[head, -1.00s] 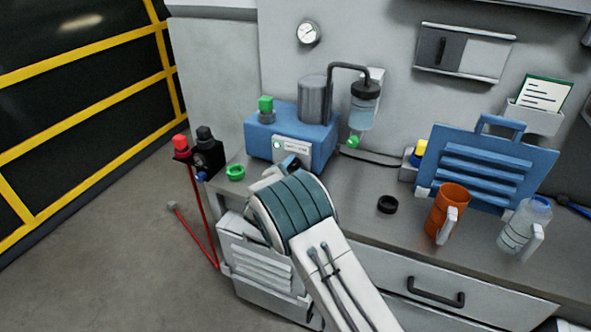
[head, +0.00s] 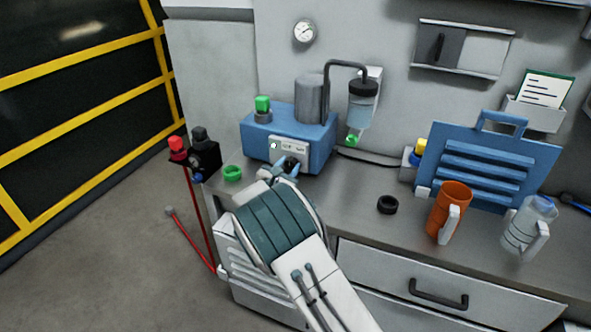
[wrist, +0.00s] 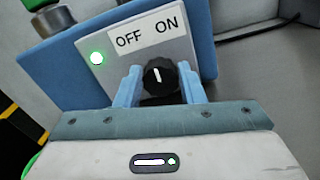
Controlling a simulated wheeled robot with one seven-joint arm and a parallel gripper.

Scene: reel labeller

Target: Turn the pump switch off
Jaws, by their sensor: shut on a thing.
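The blue pump unit (head: 257,140) stands on the bench with a white switch panel (head: 302,148) on its front. In the wrist view the black round pump switch (wrist: 160,76) sits below a label reading OFF on the left and ON on the right. Its white mark points roughly upward, between the two words. A green light (wrist: 96,58) glows on the panel's left. My gripper (wrist: 161,90) has its blue fingers on both sides of the switch, shut on it. In the head view my gripper (head: 287,166) is at the panel's lower edge, partly hiding the switch.
A green ring (head: 232,173) lies left of my gripper and a black ring (head: 387,204) to the right. An orange mug (head: 449,210) and a clear bottle (head: 530,225) stand further right. A filter bowl (head: 362,105) hangs behind the pump.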

